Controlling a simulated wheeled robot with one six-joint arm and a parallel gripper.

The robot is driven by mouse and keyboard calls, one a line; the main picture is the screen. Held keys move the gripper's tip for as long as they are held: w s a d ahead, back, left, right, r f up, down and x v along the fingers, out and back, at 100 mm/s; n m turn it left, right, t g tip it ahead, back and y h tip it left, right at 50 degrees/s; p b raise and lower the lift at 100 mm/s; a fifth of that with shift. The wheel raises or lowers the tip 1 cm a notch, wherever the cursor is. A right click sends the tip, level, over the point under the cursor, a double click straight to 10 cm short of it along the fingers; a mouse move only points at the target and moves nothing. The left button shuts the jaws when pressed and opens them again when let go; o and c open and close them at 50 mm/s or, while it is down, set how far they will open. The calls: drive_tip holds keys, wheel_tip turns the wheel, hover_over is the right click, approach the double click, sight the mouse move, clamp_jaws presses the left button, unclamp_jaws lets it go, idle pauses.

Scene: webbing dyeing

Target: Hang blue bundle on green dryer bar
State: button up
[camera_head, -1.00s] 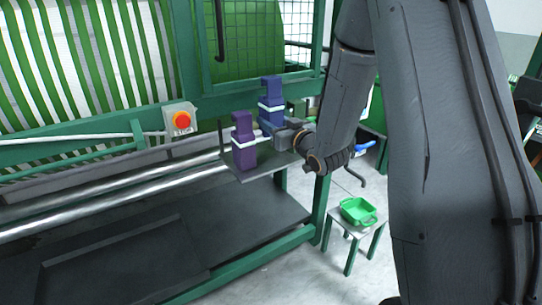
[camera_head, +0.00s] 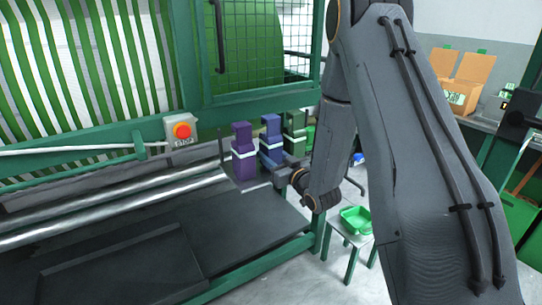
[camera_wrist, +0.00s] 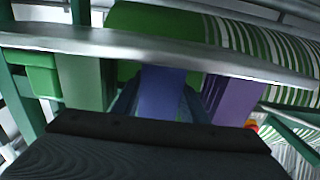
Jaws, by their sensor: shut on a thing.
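The blue bundle (camera_head: 271,143), a folded strap with a pale band, stands upright between two other bundles in the head view. My gripper (camera_head: 274,168) is shut on its lower part. In the wrist view the blue bundle (camera_wrist: 162,94) shows in the middle, just beyond the dark gripper body. A silver bar (camera_wrist: 190,55) crosses in front of the bundle tops there. The large green machine (camera_head: 150,142) has a green frame and striped webbing. I cannot tell which part is the green dryer bar.
A purple bundle (camera_head: 243,158) stands close on the left and a green bundle (camera_head: 295,132) close on the right. A grey control box with a red button (camera_head: 182,130) is further left. A green basket (camera_head: 356,220) sits on a stool below. Cardboard boxes (camera_head: 470,75) stand at right.

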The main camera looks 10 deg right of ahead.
drive_tip(key=shift+f, duration=0.15)
drive_tip(key=o, duration=1.2)
